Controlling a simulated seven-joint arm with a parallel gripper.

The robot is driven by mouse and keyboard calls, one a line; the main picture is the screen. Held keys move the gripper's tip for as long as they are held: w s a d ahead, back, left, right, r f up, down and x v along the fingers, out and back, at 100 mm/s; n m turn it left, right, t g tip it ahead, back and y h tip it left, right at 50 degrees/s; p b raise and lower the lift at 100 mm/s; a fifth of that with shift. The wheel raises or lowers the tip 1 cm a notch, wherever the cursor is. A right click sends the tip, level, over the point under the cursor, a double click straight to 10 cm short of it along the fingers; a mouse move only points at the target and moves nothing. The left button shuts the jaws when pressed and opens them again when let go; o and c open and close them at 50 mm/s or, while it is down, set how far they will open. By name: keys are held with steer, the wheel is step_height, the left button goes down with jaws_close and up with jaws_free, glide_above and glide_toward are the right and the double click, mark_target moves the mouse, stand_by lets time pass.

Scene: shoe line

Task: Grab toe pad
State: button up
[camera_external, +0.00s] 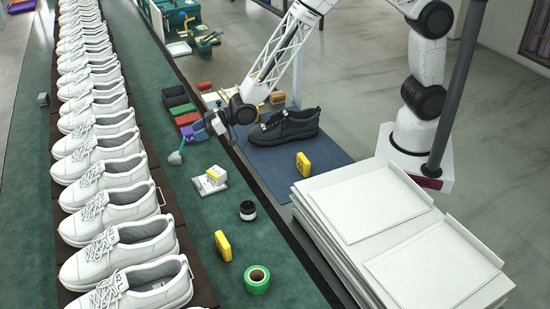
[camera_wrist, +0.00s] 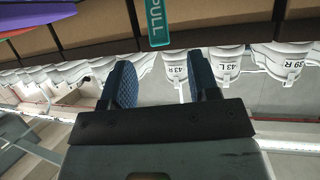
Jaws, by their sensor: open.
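My gripper (camera_external: 213,124) is at the end of the arm, above the green bench strip near the small coloured bins. Its two blue textured fingers also show in the wrist view (camera_wrist: 161,82), spread apart with nothing held between them. I cannot tell for certain which object is the toe pad. A black shoe (camera_external: 285,127) sits on a blue mat (camera_external: 328,158), to the right of my gripper. One yellow block (camera_external: 303,164) stands on that mat, and another yellow block (camera_external: 222,245) stands on the green strip.
A long row of white shoes (camera_external: 115,187) runs along the left. A green tape roll (camera_external: 257,279), a dark round jar (camera_external: 248,210) and a white-and-yellow item (camera_external: 210,181) stand on the strip. Stacked white trays (camera_external: 360,205) are at right. A teal PULL tag (camera_wrist: 157,22) shows ahead.

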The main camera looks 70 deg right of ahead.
steer(key=shift+w, duration=0.1)
steer(key=shift+x, duration=1.2)
steer(key=shift+a+f, duration=0.1)
steer(key=shift+x, duration=2.55)
steer(key=shift+c, duration=0.3)
jaws_close()
